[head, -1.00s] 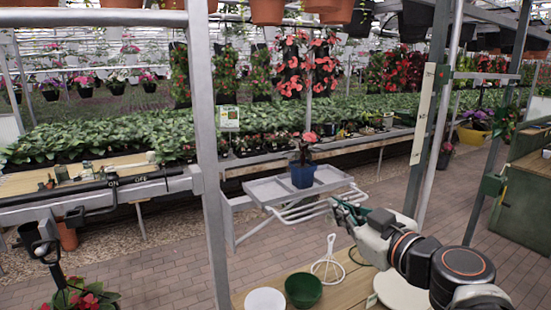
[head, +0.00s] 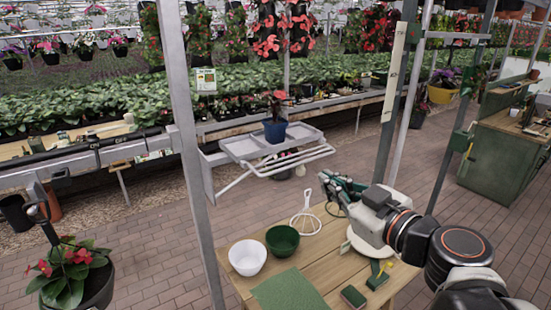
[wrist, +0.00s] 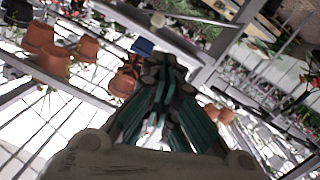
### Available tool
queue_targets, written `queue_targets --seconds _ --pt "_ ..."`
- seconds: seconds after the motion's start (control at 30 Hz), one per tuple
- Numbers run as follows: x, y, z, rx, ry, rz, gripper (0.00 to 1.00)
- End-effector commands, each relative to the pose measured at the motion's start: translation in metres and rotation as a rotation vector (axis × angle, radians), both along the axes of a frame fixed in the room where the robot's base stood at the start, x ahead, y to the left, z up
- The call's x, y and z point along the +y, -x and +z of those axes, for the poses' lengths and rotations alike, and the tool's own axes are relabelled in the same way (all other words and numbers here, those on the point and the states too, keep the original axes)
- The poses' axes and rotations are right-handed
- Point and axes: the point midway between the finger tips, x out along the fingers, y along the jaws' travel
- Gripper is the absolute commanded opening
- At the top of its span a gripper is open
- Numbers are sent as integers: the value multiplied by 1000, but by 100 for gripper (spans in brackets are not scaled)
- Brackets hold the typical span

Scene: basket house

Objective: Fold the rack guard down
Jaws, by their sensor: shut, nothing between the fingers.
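The rack guard (head: 298,163) is a set of pale tubular bars along the front of a grey rack tray (head: 240,147). It juts outward from the tray's front edge, nearly level in the head view. A blue pot (head: 275,132) with a red-flowered plant stands on the tray. My gripper (head: 326,180) is just below and right of the guard's right end in the head view, apart from it in the picture. Its green and dark fingers are shut and empty; they also show in the wrist view (wrist: 165,85). The guard is hard to make out in the wrist view.
A wooden bench (head: 330,255) below holds a white bowl (head: 247,258), a green bowl (head: 282,241), a white wire stand (head: 305,222) and a green mat (head: 288,291). A metal post (head: 197,170) rises left of the rack. Brick floor lies open beyond.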

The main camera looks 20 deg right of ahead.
Motion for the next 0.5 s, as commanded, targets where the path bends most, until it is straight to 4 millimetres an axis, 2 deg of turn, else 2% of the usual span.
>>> queue_targets --seconds 0.2,0.5 --pt "-6 19 -10 0 0 -3 0" --pt "-6 24 -13 0 0 0 0"
